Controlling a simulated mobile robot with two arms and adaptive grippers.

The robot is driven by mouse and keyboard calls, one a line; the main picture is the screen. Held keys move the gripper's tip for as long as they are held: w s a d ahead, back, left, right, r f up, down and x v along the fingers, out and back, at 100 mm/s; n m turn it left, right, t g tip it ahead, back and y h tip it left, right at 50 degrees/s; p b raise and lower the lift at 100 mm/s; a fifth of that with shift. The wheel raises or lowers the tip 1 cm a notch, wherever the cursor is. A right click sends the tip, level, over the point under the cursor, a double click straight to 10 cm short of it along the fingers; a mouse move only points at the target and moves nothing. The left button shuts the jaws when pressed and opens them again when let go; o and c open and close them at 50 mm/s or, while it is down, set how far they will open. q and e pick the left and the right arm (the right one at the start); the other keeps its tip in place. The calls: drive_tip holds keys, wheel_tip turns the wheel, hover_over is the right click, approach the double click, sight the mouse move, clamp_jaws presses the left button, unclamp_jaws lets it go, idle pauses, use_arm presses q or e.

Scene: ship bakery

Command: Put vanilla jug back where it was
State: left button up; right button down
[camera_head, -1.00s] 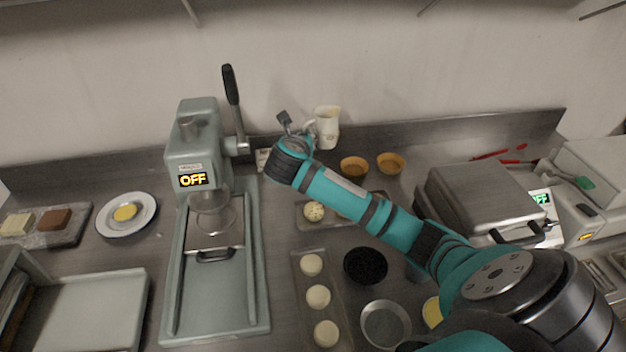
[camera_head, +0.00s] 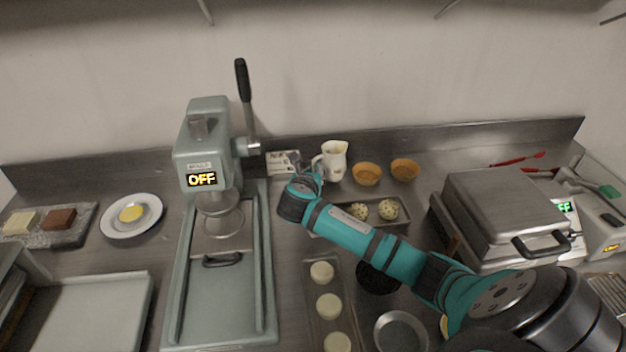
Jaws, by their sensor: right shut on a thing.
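The vanilla jug (camera_head: 335,160) is a white pitcher with its handle on the left. It is upright at the back of the counter, to the left of two orange-brown bowls. My right gripper (camera_head: 316,167) is shut on the jug at its handle side; the fingers are partly hidden by my wrist. From this angle I cannot tell whether the jug's base touches the counter. My left gripper is not in view.
A press machine (camera_head: 205,150) reading OFF stands left of the jug. Two small bowls (camera_head: 367,174) (camera_head: 404,170) are close on its right. A tray of dough balls (camera_head: 400,222) lies in front. A small card (camera_head: 283,162) is behind my gripper.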

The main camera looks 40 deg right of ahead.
wheel_tip(320, 180, down, 2)
drive_tip(key=shift+f, duration=0.1)
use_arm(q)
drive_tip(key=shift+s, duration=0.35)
use_arm(e)
drive_tip(key=shift+f, duration=0.1)
drive_tip(key=c, duration=1.4)
unclamp_jaws()
drive_tip(key=shift+f, duration=0.1)
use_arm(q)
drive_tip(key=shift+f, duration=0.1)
use_arm(e)
drive_tip(key=v, duration=1.2)
drive_tip(key=shift+s, duration=0.1)
